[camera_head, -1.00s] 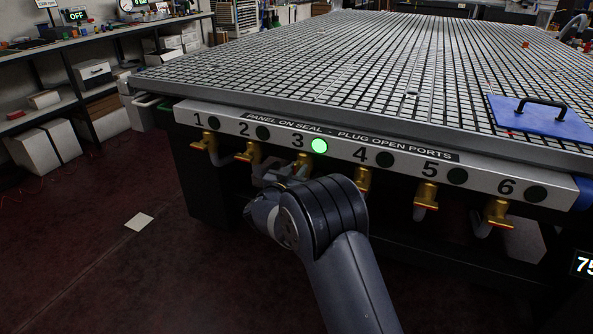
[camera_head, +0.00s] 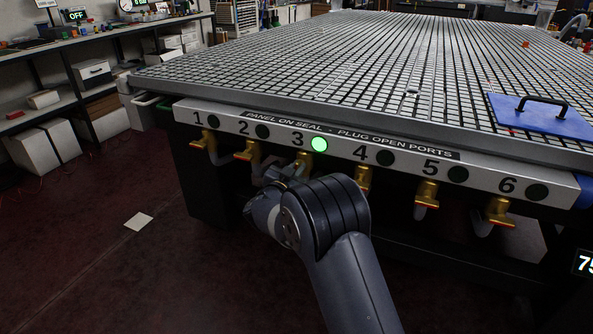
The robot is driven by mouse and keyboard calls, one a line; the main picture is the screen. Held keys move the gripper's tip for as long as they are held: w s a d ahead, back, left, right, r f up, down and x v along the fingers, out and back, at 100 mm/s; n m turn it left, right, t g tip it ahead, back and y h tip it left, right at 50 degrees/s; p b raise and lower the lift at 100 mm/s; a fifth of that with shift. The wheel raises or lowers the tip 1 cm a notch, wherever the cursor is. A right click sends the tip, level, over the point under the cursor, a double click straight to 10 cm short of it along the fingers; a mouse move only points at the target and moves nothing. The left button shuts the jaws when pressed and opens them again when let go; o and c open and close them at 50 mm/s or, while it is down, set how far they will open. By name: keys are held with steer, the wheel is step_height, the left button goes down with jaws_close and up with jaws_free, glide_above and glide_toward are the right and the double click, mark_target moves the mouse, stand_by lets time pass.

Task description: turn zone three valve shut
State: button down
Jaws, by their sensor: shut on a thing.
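The zone three valve (camera_head: 304,160) is a brass valve under the number 3 on the table's front panel (camera_head: 327,138). The round lamp (camera_head: 319,144) beside the 3 is lit green. My gripper (camera_head: 287,170) is at this valve, shut on it, partly hidden behind my own wrist. The valve's handle is mostly covered, so its exact angle cannot be told.
Similar brass valves stand on both sides: valve 2 (camera_head: 247,151) to the left, valve 4 (camera_head: 364,179) close to the right behind my arm. Their lamps are dark. A blue plate with a black handle (camera_head: 541,118) lies on the grid table (camera_head: 330,75).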

steer(key=m+b, duration=0.1)
steer(key=m, duration=0.1)
steer(key=m+b, duration=0.1)
steer(key=m, duration=0.1)
steer(key=shift+d+f+m, duration=0.1)
steer(key=shift+f+m, duration=0.1)
steer(key=shift+m, duration=0.1)
steer(key=m+b, duration=0.2)
steer(key=m, duration=0.1)
steer(key=shift+f+m, duration=0.1)
steer(key=shift+m, duration=0.3)
steer(key=m+b, duration=0.3)
steer(key=m, duration=0.1)
steer(key=shift+d+f, duration=0.1)
steer(key=shift+f, duration=0.05)
steer(key=shift+s+m+b, duration=0.1)
steer(key=shift+m+b, duration=0.9)
steer(key=shift+m, duration=0.5)
steer(key=c, duration=1.5)
jaws_free()
